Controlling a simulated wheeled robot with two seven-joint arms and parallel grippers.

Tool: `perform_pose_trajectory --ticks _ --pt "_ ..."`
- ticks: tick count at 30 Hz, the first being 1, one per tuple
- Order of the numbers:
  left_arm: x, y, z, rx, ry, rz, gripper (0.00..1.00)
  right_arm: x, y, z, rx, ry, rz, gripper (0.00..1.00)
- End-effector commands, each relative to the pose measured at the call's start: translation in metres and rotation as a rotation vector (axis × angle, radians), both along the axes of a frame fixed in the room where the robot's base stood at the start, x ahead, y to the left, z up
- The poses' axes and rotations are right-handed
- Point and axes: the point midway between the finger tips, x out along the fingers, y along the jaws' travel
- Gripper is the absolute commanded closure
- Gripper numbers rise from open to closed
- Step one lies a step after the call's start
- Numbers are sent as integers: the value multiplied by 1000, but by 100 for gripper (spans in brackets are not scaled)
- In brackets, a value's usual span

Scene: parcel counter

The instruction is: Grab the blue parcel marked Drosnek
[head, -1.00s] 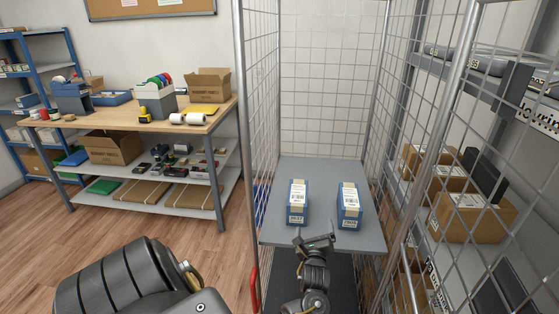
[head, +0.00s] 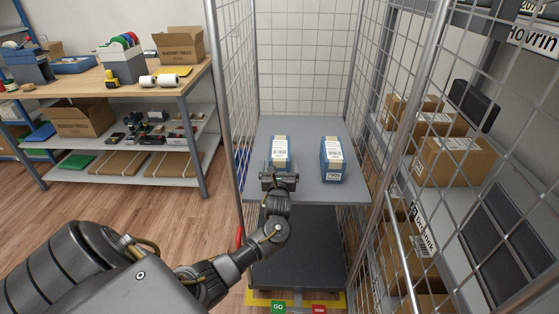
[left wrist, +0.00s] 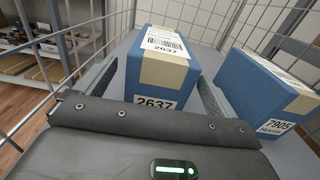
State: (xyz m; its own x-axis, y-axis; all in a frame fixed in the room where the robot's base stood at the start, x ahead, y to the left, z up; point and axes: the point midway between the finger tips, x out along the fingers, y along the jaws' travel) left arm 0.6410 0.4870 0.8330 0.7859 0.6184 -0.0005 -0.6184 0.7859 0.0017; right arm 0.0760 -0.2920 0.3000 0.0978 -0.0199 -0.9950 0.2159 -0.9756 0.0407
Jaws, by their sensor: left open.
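Two blue parcels with cream tape and white labels lie on the grey shelf (head: 305,125) of the wire cage. The left parcel (head: 281,150) shows 2637 in the left wrist view (left wrist: 187,78); any name below that number is hidden by my gripper. The right parcel (head: 331,160) reads 7905 and what looks like Hovrin in the left wrist view (left wrist: 262,85). My left gripper (head: 280,174) is open at the near end of the left parcel, its fingers on either side of that parcel. Whether they touch it, I cannot tell. My right gripper is out of view.
Wire mesh walls and a cage post (head: 222,130) stand close on both sides of the shelf. A lower grey deck (head: 300,245) lies beneath. Cartons (head: 450,160) stand on racking right of the cage. A workbench (head: 120,88) stands at the left.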

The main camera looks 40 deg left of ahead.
Motion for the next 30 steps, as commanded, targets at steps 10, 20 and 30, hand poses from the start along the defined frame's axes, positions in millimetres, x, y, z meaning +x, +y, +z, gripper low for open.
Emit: perform_pose_trajectory --ticks 10,20,30 --pt "25 19 3 -2 -1 2 5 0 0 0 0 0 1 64" --pt "42 32 3 -2 0 -1 5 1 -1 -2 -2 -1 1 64" --pt "41 32 3 -2 0 -1 36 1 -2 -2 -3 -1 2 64"
